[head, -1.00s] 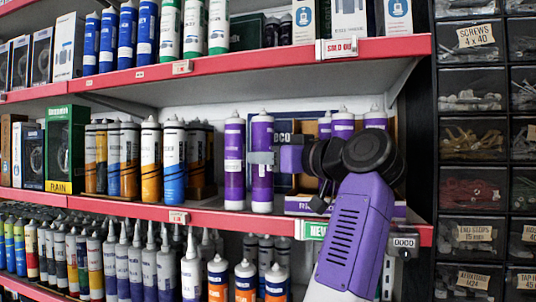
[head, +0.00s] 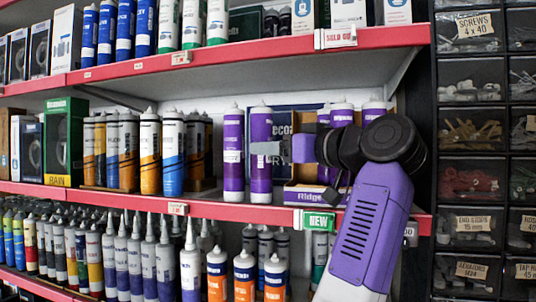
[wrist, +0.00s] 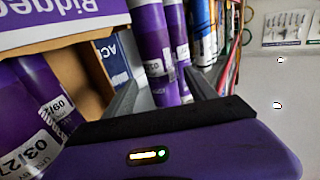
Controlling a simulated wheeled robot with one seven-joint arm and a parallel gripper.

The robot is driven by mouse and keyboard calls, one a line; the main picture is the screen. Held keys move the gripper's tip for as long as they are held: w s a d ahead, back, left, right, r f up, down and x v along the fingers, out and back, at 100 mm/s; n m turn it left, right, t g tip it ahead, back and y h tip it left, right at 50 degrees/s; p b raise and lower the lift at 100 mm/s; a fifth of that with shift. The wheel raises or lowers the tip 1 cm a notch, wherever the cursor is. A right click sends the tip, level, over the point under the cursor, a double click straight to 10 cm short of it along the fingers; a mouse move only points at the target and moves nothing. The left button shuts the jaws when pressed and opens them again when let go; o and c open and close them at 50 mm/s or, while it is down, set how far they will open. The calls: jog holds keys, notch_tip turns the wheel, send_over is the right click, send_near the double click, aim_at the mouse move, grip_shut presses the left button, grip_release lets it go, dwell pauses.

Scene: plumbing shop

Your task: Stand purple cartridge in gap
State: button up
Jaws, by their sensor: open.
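Two purple cartridges stand upright side by side on the middle shelf in the head view, a left one (head: 233,165) and a right one (head: 261,185). My gripper (head: 268,148) reaches in from the right, with a grey finger crossing in front of the right cartridge. In the wrist view the jaws (wrist: 165,92) are apart. The nearer purple cartridge (wrist: 151,45) stands upright near the finger ends, with the other (wrist: 178,35) beyond it. Whether a finger touches the cartridge I cannot tell.
A display box (head: 305,197) with more purple cartridges (head: 342,115) stands to the right, close beside my gripper and partly hidden by my arm. Orange and blue cartridges (head: 172,155) stand left, past a bare stretch of shelf. The shelf above (head: 250,62) overhangs.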

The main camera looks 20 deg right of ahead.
jog(key=b+v, duration=0.2)
jog(key=v, duration=0.7)
jog(key=shift+b, duration=0.3)
